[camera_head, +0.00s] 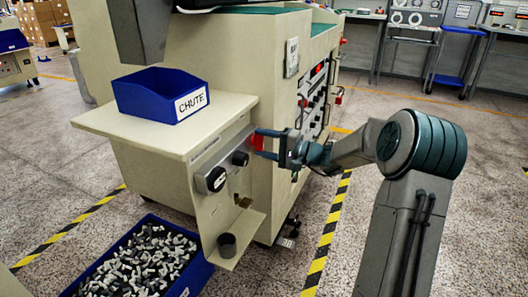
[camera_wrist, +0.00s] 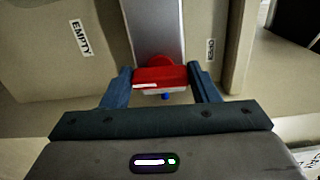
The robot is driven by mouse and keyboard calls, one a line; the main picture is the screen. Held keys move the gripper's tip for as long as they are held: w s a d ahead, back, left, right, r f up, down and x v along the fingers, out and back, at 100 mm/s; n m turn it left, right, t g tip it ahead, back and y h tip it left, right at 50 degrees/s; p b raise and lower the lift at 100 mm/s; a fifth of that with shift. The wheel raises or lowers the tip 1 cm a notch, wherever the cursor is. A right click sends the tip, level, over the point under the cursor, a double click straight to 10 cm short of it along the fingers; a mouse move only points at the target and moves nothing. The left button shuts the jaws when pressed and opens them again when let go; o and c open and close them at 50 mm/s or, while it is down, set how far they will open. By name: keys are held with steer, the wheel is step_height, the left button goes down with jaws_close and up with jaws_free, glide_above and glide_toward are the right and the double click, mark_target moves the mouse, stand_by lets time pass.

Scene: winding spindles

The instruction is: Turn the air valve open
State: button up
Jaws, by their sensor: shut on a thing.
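The air valve's red handle (camera_head: 259,142) sticks out from the right end of a grey panel on the side of the beige machine. My gripper (camera_head: 272,145) reaches it from the right, with my arm stretched out over the floor. In the wrist view, the red handle (camera_wrist: 160,76) lies between the two blue fingers of my gripper (camera_wrist: 162,82), and the gripper is shut on it. A small blue part shows just below the handle there. The valve body behind the handle is hidden.
Two black knobs (camera_head: 217,179) sit on the grey panel (camera_head: 205,160) left of the valve. A blue CHUTE bin (camera_head: 150,106) stands on the ledge above. A blue crate of small parts (camera_head: 190,272) is on the floor.

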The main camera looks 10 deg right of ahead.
steer(key=shift+n+b, duration=0.3)
steer(key=shift+n, duration=0.1)
steer(key=o, duration=1)
steer(key=shift+d, duration=0.1)
steer(key=shift+p+v, duration=2.05)
steer(key=shift+v, duration=4.75)
steer(key=shift+r, duration=0.1)
